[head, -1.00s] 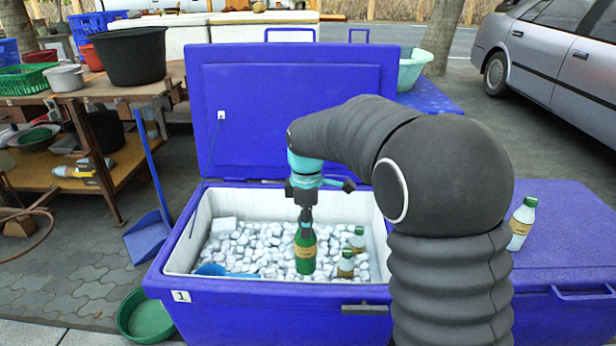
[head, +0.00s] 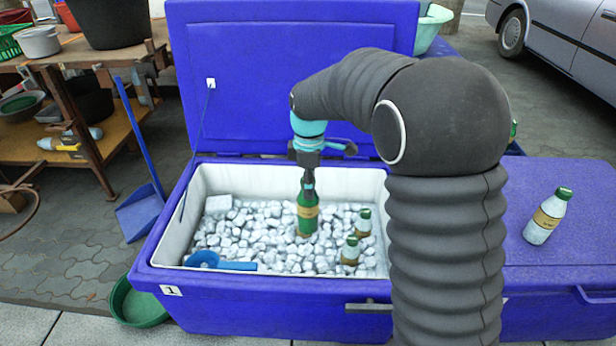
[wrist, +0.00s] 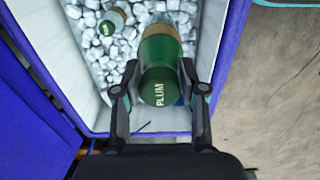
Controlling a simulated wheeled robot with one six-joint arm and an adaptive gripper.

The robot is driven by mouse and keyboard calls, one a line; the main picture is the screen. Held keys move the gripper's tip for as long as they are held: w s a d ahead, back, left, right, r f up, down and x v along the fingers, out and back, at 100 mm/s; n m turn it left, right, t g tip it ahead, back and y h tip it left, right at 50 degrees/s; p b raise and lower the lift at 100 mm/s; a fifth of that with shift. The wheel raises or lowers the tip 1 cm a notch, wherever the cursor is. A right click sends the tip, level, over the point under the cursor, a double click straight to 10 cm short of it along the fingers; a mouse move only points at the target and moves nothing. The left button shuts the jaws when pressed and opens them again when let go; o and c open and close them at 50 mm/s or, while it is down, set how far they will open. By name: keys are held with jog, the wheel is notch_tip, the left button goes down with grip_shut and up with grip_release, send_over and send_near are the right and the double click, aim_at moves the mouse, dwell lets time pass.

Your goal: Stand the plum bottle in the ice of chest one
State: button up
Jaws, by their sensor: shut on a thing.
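The plum bottle (head: 307,218) is green with a tan label, and its cap reads PLUM in the wrist view (wrist: 160,90). My gripper (head: 309,186) is shut on its upper part, with one finger on each side in the wrist view (wrist: 159,72). The bottle is upright over the middle of the ice (head: 265,240) in chest one (head: 250,298), a blue chest marked 1 with its lid open. Its base shows against the ice; I cannot tell whether it is sunk in or just above.
Two pale bottles with green caps stand in the ice to the right, one nearer (head: 350,252), one farther (head: 363,224). A blue scoop (head: 225,264) lies at the front left. Another pale bottle (head: 546,216) is on the blue chest to the right. The raised lid (head: 290,80) stands behind.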

notch_tip(320, 180, down, 14)
jog(key=b, duration=1)
jog(key=shift+f+b, duration=0.1)
jog(key=shift+b, duration=0.3)
notch_tip(320, 180, down, 9)
jog(key=b, duration=0.3)
jog(key=shift+d+f, duration=0.1)
jog(key=shift+f, duration=0.4)
dwell(0.9)
jog(key=o, duration=1.7)
jog(key=shift+r, duration=0.1)
notch_tip(320, 180, up, 21)
jog(key=p, duration=1.4)
jog(key=shift+r+p, duration=0.15)
jog(key=shift+p, duration=0.25)
jog(key=shift+r, duration=2.75)
